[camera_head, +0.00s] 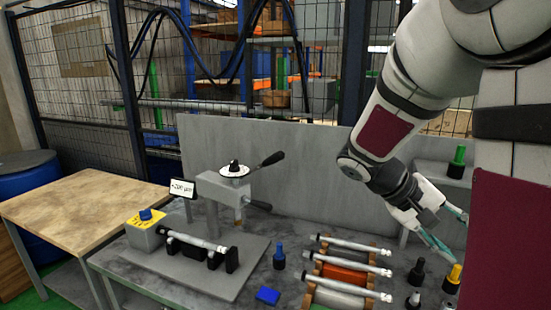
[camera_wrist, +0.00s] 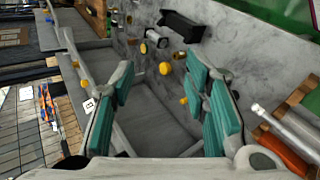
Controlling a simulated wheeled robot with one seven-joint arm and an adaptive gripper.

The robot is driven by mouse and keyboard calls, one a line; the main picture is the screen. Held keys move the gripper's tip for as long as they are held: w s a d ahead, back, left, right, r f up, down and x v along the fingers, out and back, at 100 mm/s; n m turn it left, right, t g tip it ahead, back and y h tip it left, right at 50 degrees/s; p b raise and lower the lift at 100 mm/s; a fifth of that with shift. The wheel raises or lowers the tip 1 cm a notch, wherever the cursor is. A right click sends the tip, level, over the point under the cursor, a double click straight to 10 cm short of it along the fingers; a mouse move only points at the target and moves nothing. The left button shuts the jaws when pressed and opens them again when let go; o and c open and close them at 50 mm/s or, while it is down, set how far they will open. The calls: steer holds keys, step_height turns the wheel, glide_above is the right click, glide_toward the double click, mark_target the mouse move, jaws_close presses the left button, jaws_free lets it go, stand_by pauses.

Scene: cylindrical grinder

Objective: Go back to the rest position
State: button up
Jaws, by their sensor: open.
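My gripper (camera_head: 449,232) hangs at the right of the head view, above the right part of the grey workbench (camera_head: 170,291). Its teal-padded fingers are spread apart with nothing between them. In the wrist view my gripper (camera_wrist: 160,100) also shows open and empty, with a grey surface and small parts beyond it. My arm comes down from the upper right and is bent at the elbow.
Several shafts (camera_head: 345,264) lie on a rack right of centre. Small black, yellow and green-topped pieces (camera_head: 452,279) stand near my gripper. A measuring stand (camera_head: 235,195) and another shaft (camera_head: 196,241) are at left. A wooden table (camera_head: 85,205) stands farther left; a mesh fence is behind.

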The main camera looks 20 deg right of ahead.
steer(key=a+r+n+t+y, duration=0.2)
steer(key=a+t+y, duration=0.2)
steer(key=a, duration=1)
steer(key=a+r+n+t+y, duration=0.1)
steer(key=a+n+t+y, duration=0.2)
steer(key=a+t, duration=0.4)
steer(key=a+y, duration=0.1)
steer(key=a, duration=0.6)
steer(key=shift+a+r+n+y, duration=0.3)
steer(key=shift+r, duration=0.1)
